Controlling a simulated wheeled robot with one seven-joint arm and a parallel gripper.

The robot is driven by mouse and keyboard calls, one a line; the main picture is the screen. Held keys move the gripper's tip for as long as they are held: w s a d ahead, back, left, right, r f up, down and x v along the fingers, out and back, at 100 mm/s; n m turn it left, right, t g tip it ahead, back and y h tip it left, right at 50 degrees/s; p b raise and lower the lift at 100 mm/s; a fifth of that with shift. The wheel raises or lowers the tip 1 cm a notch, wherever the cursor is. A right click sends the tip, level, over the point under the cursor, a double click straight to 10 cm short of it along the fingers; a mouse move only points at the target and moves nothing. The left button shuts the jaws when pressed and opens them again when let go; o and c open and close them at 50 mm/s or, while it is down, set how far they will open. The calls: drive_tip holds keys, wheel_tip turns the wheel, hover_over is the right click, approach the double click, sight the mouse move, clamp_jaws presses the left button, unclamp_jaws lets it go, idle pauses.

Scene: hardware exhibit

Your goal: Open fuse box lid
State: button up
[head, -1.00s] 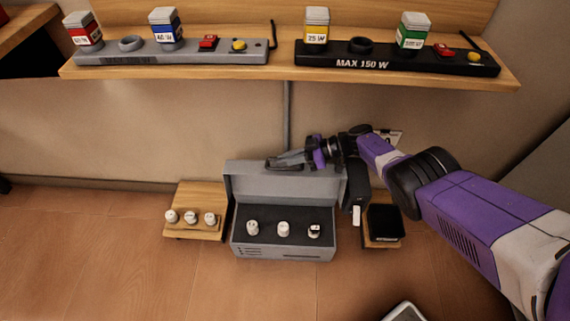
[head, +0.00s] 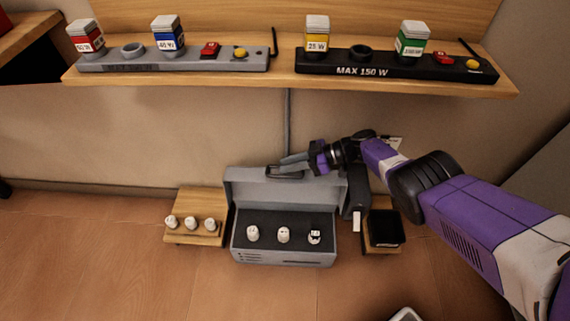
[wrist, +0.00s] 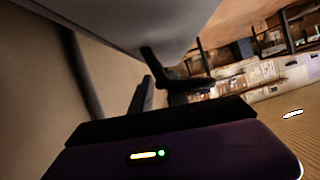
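The grey fuse box (head: 285,257) stands on the floor in the middle of the head view. Its lid (head: 250,190) is raised at the back, and the dark interior with three white fuses (head: 284,235) is exposed. A dark handle (head: 284,173) sits at the lid's top edge. My gripper (head: 288,161) is at that edge, just above the handle, with its fingers pointing left. In the wrist view, the grey lid (wrist: 135,20) fills the top and my dark fingers (wrist: 160,90) show near the handle. I cannot tell whether they touch it or how far apart they are.
A wooden stand (head: 185,236) with three white fuses is left of the box. Another stand with a black item (head: 385,228) is right of it. Above, a wooden shelf (head: 285,90) holds two socket strips with coloured blocks. Floor in front is mostly clear.

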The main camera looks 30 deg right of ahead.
sight(307, 172)
drive_tip(key=p+v, duration=0.1)
drive_tip(key=v, duration=0.5)
drive_tip(key=shift+s+d+p, duration=0.2)
drive_tip(key=shift+d+p, duration=0.1)
drive_tip(key=shift+p, duration=0.05)
drive_tip(key=shift+r, duration=0.15)
